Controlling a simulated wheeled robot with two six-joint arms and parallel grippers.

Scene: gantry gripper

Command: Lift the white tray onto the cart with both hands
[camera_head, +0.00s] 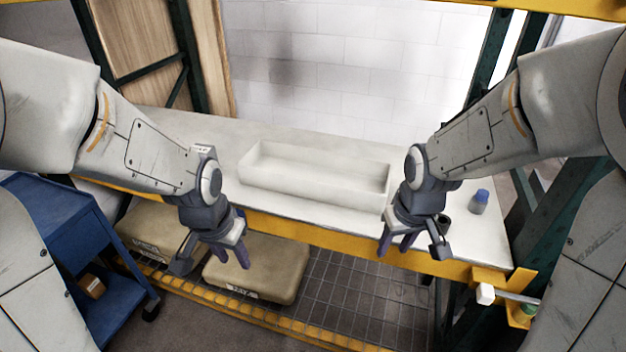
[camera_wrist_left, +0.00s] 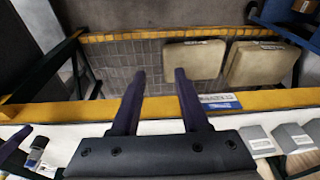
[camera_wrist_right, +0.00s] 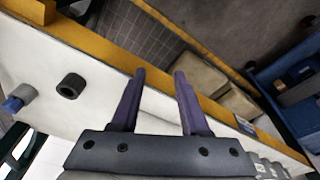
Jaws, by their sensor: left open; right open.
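The white tray (camera_head: 300,190), a long open box, stands on the white bench top in the head view, behind and between my grippers. I cannot make it out in the wrist views. A blue cart (camera_head: 75,225) stands at the left; part of it also shows in the right wrist view (camera_wrist_right: 300,72). My left gripper (camera_head: 232,258) is open and empty in front of the bench edge, near the tray's left end and apart from it. My right gripper (camera_head: 396,248) is open and empty near the front edge, in front of the tray's right end, pointing down.
A black ring-shaped object (camera_wrist_right: 71,86) and a blue-capped bottle (camera_head: 479,203) stand on the bench right of the tray. Beige cases (camera_head: 255,270) lie on the lower shelf. A yellow beam (camera_head: 330,240) runs along the bench front. Green posts frame the bench.

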